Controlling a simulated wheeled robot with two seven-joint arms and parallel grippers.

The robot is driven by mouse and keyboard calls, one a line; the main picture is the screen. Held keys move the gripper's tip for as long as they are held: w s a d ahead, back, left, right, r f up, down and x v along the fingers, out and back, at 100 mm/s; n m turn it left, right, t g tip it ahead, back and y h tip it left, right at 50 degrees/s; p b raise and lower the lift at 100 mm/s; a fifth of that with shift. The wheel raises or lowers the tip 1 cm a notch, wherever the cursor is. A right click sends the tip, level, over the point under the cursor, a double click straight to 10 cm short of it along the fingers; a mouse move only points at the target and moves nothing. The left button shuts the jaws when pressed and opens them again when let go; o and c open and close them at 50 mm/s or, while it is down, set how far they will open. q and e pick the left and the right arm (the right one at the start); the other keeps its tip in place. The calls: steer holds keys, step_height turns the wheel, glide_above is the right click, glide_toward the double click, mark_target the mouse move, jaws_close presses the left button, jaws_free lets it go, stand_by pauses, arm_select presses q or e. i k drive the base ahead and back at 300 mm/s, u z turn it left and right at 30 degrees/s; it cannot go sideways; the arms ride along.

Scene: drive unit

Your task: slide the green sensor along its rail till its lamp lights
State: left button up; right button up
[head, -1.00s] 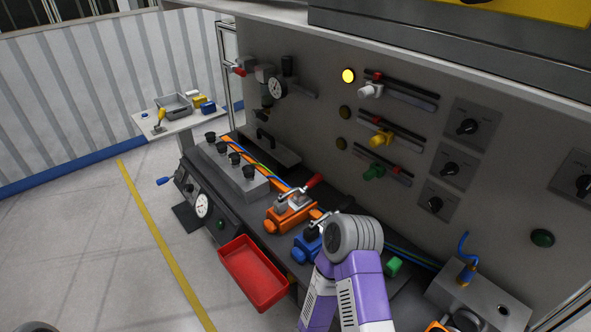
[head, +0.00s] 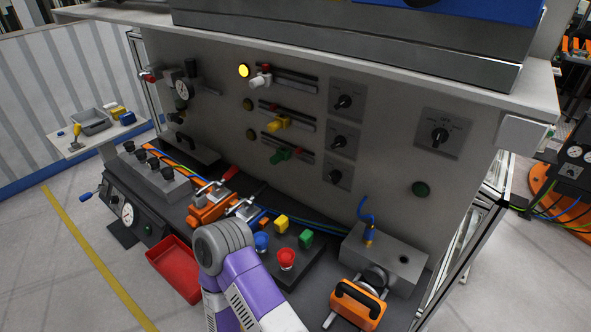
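The green sensor (head: 281,156) sits on the lowest of three short rails (head: 303,157) on the grey upright panel, toward the rail's left part. The round lamp (head: 251,134) to the left of that rail is dark. A purple and grey arm of mine comes up from the bottom of the head view and ends in a rounded grey joint in front of the bench. It is well below the green sensor and apart from it. Neither gripper shows in this view.
Above are a yellow sensor (head: 278,123) with a dark lamp (head: 248,104) and a white sensor (head: 259,80) with a lit yellow lamp (head: 243,70). Dials (head: 342,102) are to the right. The bench below holds an orange clamp (head: 210,206) and coloured buttons (head: 287,258).

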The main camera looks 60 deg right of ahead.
mark_target(282, 154)
steer(key=u, duration=0.05)
steer(key=k, duration=0.3)
steer(key=z, duration=0.75)
